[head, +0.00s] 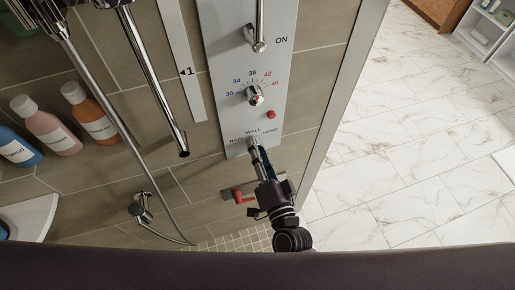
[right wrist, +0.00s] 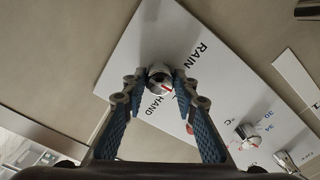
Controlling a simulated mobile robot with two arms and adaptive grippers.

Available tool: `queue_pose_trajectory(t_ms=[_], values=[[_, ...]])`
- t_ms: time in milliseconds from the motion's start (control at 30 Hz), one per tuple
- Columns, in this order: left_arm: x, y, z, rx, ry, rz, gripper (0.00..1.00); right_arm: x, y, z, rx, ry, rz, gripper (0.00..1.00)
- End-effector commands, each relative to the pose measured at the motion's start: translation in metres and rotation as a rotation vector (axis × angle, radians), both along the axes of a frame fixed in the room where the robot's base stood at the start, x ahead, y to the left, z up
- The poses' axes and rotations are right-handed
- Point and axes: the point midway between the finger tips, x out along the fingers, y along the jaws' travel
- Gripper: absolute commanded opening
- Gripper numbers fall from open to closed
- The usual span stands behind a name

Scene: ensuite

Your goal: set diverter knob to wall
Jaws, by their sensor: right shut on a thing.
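The diverter knob (right wrist: 159,79) is a small round metal knob with a red mark, at the lower end of the grey shower panel (head: 219,37). Labels RAIN, WALL and HAND lie around it in the head view. My right gripper (head: 257,150) is shut on the knob, with one blue-padded finger on each side in the right wrist view. There, RAIN and HAND are readable, and WALL is hidden behind a finger. The red mark faces lower right, roughly between RAIN and HAND; its exact setting is hard to tell. My left gripper is out of view.
Above the knob on the panel are a red button (head: 271,115), a temperature dial (head: 255,96) and an ON lever (head: 259,30). A hanging metal pipe (head: 157,80) and several bottles (head: 92,116) are at left. A red-handled fitting (head: 239,196) sits below. Marble floor is open at right.

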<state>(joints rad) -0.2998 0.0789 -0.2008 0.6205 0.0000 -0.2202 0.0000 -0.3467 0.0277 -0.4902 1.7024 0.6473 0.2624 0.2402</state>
Motion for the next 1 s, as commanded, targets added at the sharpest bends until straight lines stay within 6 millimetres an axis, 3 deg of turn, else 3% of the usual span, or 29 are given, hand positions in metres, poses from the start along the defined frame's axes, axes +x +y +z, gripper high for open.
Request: queue_pose_trajectory(t_ms=[600,633,700,767,1000], values=[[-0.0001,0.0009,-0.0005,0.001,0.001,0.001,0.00,-0.0001,-0.0001,-0.0003,0.035,0.013,0.000,0.02],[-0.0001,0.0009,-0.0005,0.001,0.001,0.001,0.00,-0.0001,-0.0001,-0.0003,0.035,0.013,0.000,0.30],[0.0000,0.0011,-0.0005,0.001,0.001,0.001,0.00,-0.0001,-0.0002,-0.0004,0.035,0.013,0.000,0.38],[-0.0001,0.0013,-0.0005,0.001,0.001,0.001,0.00,-0.0001,-0.0001,-0.0003,0.035,0.013,0.000,0.44],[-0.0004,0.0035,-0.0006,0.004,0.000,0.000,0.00,-0.0002,-0.0001,-0.0002,0.035,0.012,-0.001,0.44]])
